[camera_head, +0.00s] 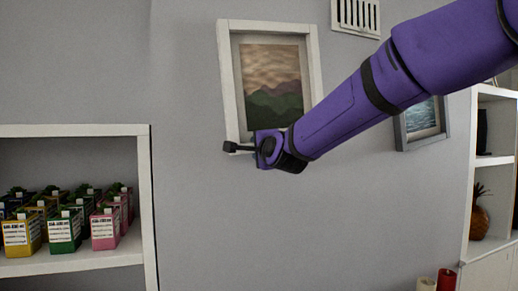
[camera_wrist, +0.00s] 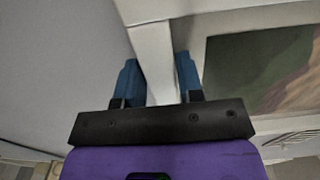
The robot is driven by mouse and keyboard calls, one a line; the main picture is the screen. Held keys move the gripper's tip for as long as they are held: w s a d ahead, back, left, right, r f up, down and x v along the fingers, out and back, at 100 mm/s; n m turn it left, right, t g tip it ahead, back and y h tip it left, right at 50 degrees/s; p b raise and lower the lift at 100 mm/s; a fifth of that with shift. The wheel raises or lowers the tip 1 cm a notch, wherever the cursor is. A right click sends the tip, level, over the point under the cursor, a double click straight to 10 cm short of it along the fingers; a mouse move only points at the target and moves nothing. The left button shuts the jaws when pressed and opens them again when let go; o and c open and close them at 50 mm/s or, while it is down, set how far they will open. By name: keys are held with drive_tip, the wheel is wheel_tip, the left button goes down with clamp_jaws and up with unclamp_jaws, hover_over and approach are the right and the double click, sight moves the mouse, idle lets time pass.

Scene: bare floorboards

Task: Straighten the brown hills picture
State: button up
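The brown hills picture (camera_head: 231,95) hangs on the grey wall in a white frame, with dark green and purple hills under a brownish sky. It leans slightly in the head view. My gripper (camera_head: 240,148) is at its lower left corner, and my arm covers the lower right part. In the wrist view, the two blue fingers of my gripper (camera_wrist: 160,80) lie close along both sides of a white frame bar (camera_wrist: 152,50), which fills the gap between them. They look shut on it. The painted hills (camera_wrist: 262,70) show to the right of the fingers.
A second picture in a grey frame (camera_head: 400,134) hangs to the right, partly behind my arm. A white shelf (camera_head: 80,131) with several juice cartons stands at the left. Another white shelf (camera_head: 470,160) stands at the right. A vent (camera_head: 356,15) is above. Candles (camera_head: 446,281) show at the bottom.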

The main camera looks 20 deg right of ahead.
drive_tip(key=c, duration=0.4)
drive_tip(key=shift+a+r+m, duration=0.2)
drive_tip(key=shift+a+m, duration=0.1)
drive_tip(key=shift+a, duration=0.15)
drive_tip(key=shift+a+r+m, duration=0.15)
drive_tip(key=shift+a+m, duration=0.15)
drive_tip(key=shift+a, duration=0.15)
drive_tip(key=shift+c, duration=0.2)
drive_tip(key=o, duration=0.9)
drive_tip(key=shift+s, duration=0.1)
drive_tip(key=s, duration=1)
drive_tip(key=shift+s, duration=0.35)
drive_tip(key=s+d+f+n+g, duration=0.2)
drive_tip(key=s+f+n+g, duration=0.2)
drive_tip(key=s, duration=0.4)
drive_tip(key=s+d+f+n+g, duration=0.2)
drive_tip(key=s+f+n+g, duration=0.2)
drive_tip(key=s+f+n, duration=0.3)
drive_tip(key=s+d+f+n+g, duration=0.3)
drive_tip(key=s+n, duration=0.4)
drive_tip(key=s, duration=0.4)
wheel_tip(320, 180, down, 3)
drive_tip(key=shift+r+g, duration=0.1)
drive_tip(key=shift+g, duration=0.8)
